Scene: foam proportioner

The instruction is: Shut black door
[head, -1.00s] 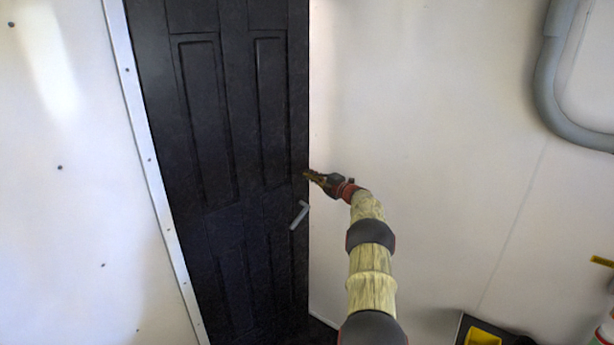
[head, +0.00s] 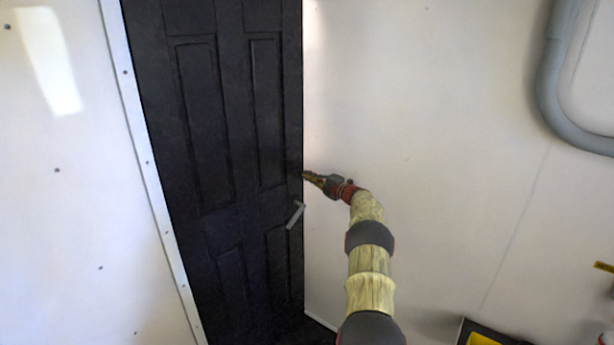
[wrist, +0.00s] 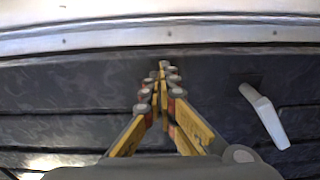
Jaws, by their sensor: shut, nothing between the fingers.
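The black panelled door (head: 235,130) fills the left middle of the head view, with a light grey lever handle (head: 296,215) near its right edge. My gripper (head: 306,175) is at the door's right edge, just above the handle, with its fingers pointing left. In the wrist view my gripper (wrist: 162,70) has its yellow fingers together with nothing between them, in front of the door's dark face (wrist: 70,80). The handle (wrist: 265,115) is to its right there. I cannot tell whether the fingertips touch the door.
A white metal frame strip (head: 148,170) with screws runs along the door's left side; it may be the pale strip (wrist: 100,40) in the wrist view. A white wall (head: 430,130) is on the right, with a grey pipe (head: 556,90) at upper right. A yellow item (head: 482,339) is at lower right.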

